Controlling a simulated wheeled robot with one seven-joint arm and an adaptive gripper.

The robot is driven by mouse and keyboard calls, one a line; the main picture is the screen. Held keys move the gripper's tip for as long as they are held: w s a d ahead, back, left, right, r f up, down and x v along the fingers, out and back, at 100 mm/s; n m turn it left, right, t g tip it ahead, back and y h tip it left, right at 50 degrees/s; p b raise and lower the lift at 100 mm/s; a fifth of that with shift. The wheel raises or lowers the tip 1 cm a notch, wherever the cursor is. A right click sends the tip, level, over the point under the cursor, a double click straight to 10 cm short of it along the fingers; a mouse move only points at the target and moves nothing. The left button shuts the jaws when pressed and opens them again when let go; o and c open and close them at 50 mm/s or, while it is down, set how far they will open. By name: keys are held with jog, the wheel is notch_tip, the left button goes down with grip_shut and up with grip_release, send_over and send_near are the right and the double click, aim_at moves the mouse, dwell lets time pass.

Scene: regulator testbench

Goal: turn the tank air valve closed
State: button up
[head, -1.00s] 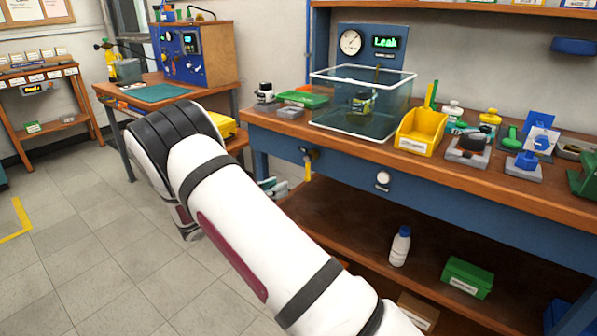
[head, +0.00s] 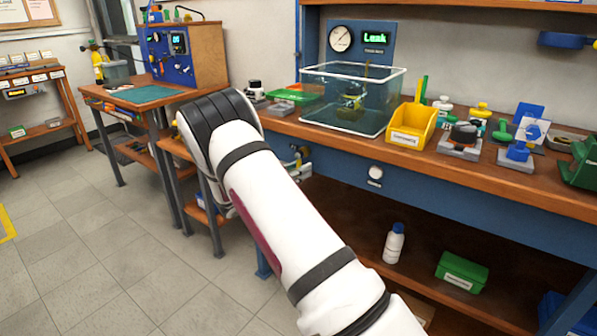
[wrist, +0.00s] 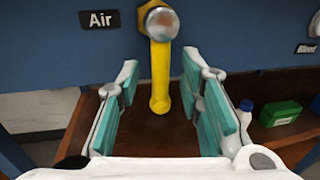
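The tank air valve shows in the wrist view as a round metal hub (wrist: 161,22) on the blue bench front, with a yellow lever (wrist: 160,78) hanging straight down. A black "Air" label (wrist: 100,19) is to its left. My gripper (wrist: 159,92) is open, with its teal-padded fingers on either side of the lever. A gap shows between the lever and each finger. In the head view my arm hides most of my gripper and the valve.
A round white-faced knob or gauge (head: 375,173) is on the bench front to the right. The lower shelf holds a white bottle (head: 394,244) and a green box (head: 462,271). A yellow bin (head: 413,124) stands on the bench. The floor at left is clear.

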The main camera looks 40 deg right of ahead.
jog(key=shift+d, duration=0.25)
grip_shut()
